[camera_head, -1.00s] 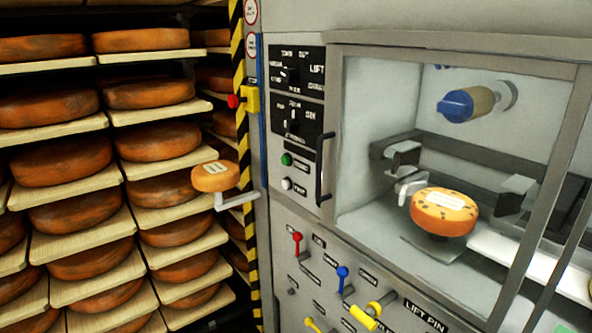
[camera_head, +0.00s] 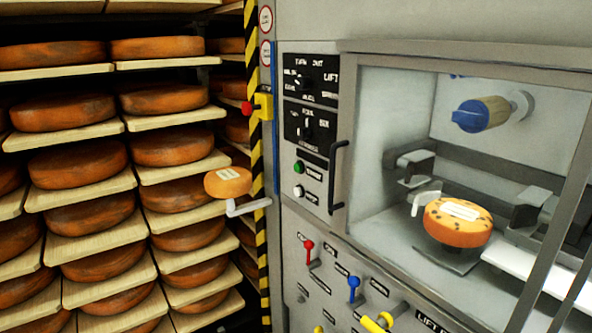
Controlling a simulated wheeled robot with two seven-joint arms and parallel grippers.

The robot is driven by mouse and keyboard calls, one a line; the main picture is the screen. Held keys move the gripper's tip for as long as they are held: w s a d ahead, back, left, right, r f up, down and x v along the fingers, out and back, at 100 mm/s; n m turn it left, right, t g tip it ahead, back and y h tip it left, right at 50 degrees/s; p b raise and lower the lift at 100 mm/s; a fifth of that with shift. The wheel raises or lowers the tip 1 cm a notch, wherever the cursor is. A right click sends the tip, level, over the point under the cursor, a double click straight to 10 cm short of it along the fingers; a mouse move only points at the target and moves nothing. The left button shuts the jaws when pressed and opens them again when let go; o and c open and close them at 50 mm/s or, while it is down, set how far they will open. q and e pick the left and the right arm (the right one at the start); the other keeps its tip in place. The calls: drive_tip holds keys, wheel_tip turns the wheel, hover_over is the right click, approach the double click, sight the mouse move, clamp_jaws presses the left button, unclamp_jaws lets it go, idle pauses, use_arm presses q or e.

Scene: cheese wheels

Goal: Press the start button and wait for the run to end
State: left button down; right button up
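The machine's control panel (camera_head: 310,140) stands left of its window, with two dark dial plates. Below them is a green button (camera_head: 299,168), probably the start button, though its small label is unreadable. A white button (camera_head: 299,191) sits under it. Behind the window, a small orange cheese wheel (camera_head: 459,224) with a white label and dark spots rests on a stand between dark clamp blocks. Neither of my grippers is in view.
A dark door handle (camera_head: 336,178) is right of the buttons. Red (camera_head: 308,245), blue (camera_head: 353,284) and yellow (camera_head: 376,322) levers stick out below. A red emergency knob (camera_head: 247,107) is on the striped post. A small cheese (camera_head: 228,182) sits on a bracket before the racks of cheese wheels.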

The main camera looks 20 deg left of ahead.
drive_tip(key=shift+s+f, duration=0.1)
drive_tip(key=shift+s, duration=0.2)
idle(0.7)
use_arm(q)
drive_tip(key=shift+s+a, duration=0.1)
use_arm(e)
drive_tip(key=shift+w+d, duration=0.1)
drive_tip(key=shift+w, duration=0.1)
